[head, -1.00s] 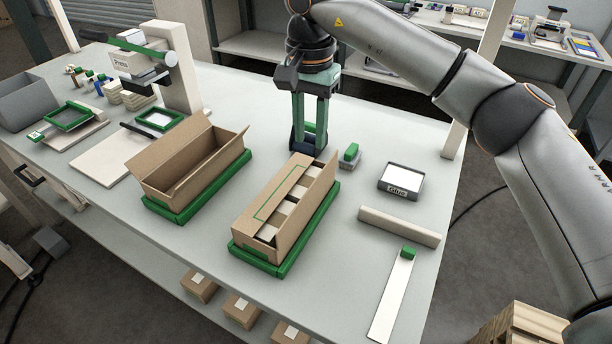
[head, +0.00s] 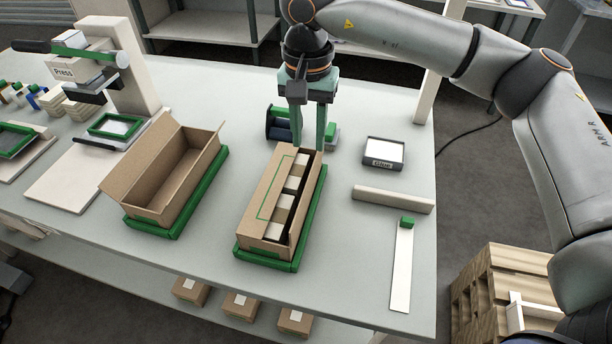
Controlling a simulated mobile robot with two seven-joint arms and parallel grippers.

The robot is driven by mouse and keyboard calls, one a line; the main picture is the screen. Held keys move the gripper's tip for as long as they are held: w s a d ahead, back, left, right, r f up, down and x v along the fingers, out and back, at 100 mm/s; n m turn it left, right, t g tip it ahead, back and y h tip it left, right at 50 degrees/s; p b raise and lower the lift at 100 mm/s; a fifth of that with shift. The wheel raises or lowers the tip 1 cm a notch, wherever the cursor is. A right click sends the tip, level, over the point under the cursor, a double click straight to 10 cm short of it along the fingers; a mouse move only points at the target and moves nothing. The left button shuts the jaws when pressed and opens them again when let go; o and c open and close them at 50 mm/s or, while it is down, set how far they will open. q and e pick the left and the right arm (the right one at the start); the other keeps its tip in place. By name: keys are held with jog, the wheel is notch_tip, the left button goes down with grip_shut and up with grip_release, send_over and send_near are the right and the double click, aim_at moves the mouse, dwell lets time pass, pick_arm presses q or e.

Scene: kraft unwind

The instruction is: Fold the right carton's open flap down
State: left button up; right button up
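The right carton (head: 265,241) is a long brown box in a green tray (head: 313,213). Its left flap (head: 267,197), marked with a green outline, lies inward over part of the opening. Its right flap (head: 309,195) stands up along the right long side. Several small pale-topped boxes (head: 283,216) show in the gap between the flaps. My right gripper (head: 309,147) points down over the carton's far end, its two green fingers apart with nothing visibly held between them. I cannot tell whether a fingertip touches the carton. My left gripper is out of view.
An open, empty-looking carton (head: 150,195) stands in another green tray to the left. A dark blue and green tool (head: 277,125) lies behind my gripper. A press (head: 120,70) stands back left.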

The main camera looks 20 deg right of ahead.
aim_at(309, 180)
notch_tip(309, 180, down, 12)
jog(key=shift+d+r+p, duration=0.1)
jog(key=shift+d+p, duration=0.05)
jog(key=shift+p, duration=0.8)
jog(key=shift+c, duration=0.2)
grip_shut()
dwell(0.6)
